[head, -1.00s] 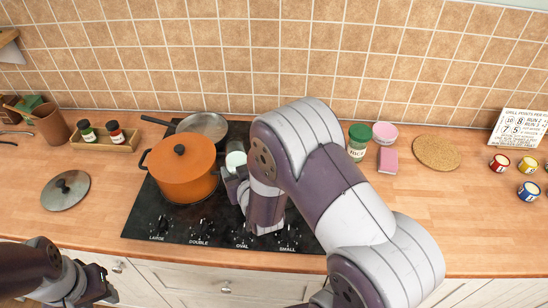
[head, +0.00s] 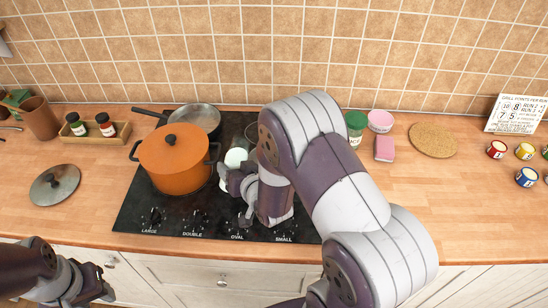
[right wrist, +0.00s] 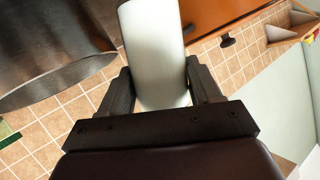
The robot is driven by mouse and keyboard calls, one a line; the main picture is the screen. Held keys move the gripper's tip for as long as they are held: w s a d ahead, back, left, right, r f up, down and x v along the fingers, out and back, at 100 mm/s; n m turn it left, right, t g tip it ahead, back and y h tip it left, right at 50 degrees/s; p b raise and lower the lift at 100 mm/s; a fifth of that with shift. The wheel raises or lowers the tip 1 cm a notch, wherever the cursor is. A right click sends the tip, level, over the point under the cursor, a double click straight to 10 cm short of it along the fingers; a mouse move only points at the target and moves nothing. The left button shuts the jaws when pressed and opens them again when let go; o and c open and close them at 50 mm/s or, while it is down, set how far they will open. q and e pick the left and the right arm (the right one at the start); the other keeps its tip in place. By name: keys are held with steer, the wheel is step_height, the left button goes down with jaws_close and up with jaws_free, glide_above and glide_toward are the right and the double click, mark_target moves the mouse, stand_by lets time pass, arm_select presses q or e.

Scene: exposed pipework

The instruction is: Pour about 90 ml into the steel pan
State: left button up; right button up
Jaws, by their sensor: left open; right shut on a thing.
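The steel pan (head: 207,117) sits at the back of the black hob, behind the orange pot, its handle pointing left. My right gripper (head: 230,176) is shut on a pale, whitish cylindrical container (head: 235,157), right of the orange pot and in front of the pan. In the right wrist view the container (right wrist: 153,48) is between both fingers, with the steel pan (right wrist: 60,45) to its left. The container's contents and exact tilt cannot be told. My left gripper (head: 104,286) is open and empty at the lower left, in front of the counter.
The orange lidded pot (head: 175,160) stands on the hob (head: 150,212), close left of the held container. A loose lid (head: 55,185) and a spice rack (head: 95,131) are further left. A green-capped jar (head: 355,126) and a pink sponge (head: 384,148) stand right of my right arm.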

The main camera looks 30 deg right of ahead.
steer(key=shift+d+r+m+y+p, duration=0.3)
steer(key=shift+r+m+y+p, duration=0.2)
steer(key=shift+r+m+p, duration=0.3)
steer(key=shift+f, duration=0.2)
steer(key=shift+d+f+m+y, duration=0.1)
steer(key=shift+d+m+y, duration=0.15)
steer(key=shift+m+y, duration=0.2)
steer(key=shift+f+m+y+b, duration=0.3)
steer(key=shift+m+y+b, duration=0.05)
steer(key=shift+m, duration=0.1)
steer(key=shift+a+r+m+t+y, duration=0.1)
steer(key=shift+a+m+t+y, duration=0.25)
steer(key=shift+m, duration=0.35)
steer(key=shift+a+m+y+b, duration=0.3)
steer(key=shift+m+y+b, duration=0.2)
steer(key=shift+m, duration=0.4)
steer(key=shift+f+m+t+y+b, duration=0.25)
steer(key=shift+m+y+b, duration=0.1)
steer(key=shift+m+b, duration=0.15)
steer(key=shift+d+r+m+p, duration=0.45)
steer(key=shift+r+m+p, duration=0.1)
steer(key=shift+r, duration=0.1)
steer(key=shift+d+r, duration=0.1)
steer(key=shift+d, duration=0.05)
